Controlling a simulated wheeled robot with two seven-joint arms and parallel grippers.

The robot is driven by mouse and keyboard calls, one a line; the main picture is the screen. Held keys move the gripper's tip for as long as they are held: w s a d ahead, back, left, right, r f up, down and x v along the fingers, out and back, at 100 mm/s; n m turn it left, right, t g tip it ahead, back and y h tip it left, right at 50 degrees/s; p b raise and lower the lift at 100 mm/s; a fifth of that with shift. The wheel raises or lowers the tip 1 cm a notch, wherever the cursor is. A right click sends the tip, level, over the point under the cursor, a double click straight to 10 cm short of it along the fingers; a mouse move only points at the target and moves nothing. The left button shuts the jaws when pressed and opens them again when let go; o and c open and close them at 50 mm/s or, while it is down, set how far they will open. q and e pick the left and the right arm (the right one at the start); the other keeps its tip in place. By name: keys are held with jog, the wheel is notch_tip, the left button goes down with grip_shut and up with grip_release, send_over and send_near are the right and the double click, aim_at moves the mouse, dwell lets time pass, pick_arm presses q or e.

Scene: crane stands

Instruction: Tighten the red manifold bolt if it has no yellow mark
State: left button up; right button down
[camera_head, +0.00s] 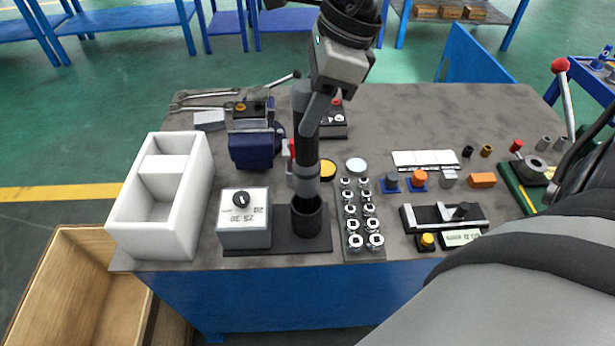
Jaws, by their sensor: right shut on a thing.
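My right gripper (311,118) is shut on the upper part of a dark upright power tool (305,150) with a grey band and a red part at its side. The tool's lower end is at a black round holder (308,218) on a dark plate; whether it is inside or just above is unclear. A blue vise (252,148) behind holds a dark block (250,112) with an orange-yellow bolt head. A small dark block with a red top (336,102) stands partly behind my gripper. I cannot tell a yellow mark on anything red. My left gripper is not in view.
A grey dial box (244,220) and white bin (196,195) stand left of the holder. A socket rack (364,250) stands right of it. Wrenches (205,100) lie at the back left. A red-knobbed lever press (562,100) stands far right. The back right tabletop is clear.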

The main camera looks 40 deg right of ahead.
aim_at(308, 86)
jog(key=shift+r+p, duration=1.1)
jog(key=shift+r, duration=1)
jog(key=shift+s, duration=0.1)
dwell(1.0)
